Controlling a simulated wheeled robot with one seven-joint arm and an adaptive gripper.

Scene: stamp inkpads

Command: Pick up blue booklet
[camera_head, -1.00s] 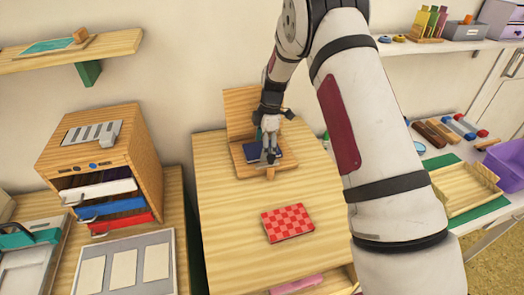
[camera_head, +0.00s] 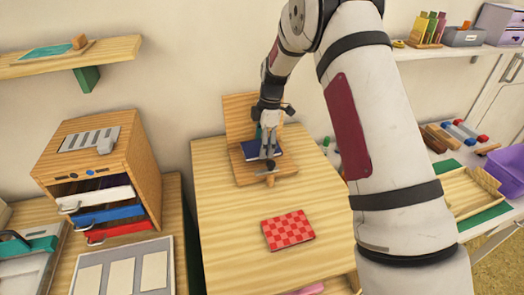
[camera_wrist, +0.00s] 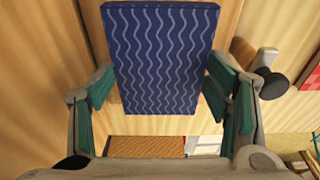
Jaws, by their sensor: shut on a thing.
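The blue booklet (camera_wrist: 165,55), dark blue with pale wavy lines, lies between the two green-padded fingers of my gripper (camera_wrist: 160,92) in the wrist view. The fingers are at its left and right edges and the gripper is shut on it. In the head view my gripper (camera_head: 268,152) points down over the wooden stand (camera_head: 243,178) at the back of the table. Part of the blue booklet (camera_head: 249,149) shows behind the fingers there. I cannot tell whether it is clear of the stand.
A red checkered booklet (camera_head: 287,230) lies on the table in front of the stand. A wooden drawer cabinet (camera_head: 135,160) stands to the left. A wooden tray (camera_head: 470,198) and a purple bin (camera_head: 508,168) are at the right. The tabletop around the checkered booklet is clear.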

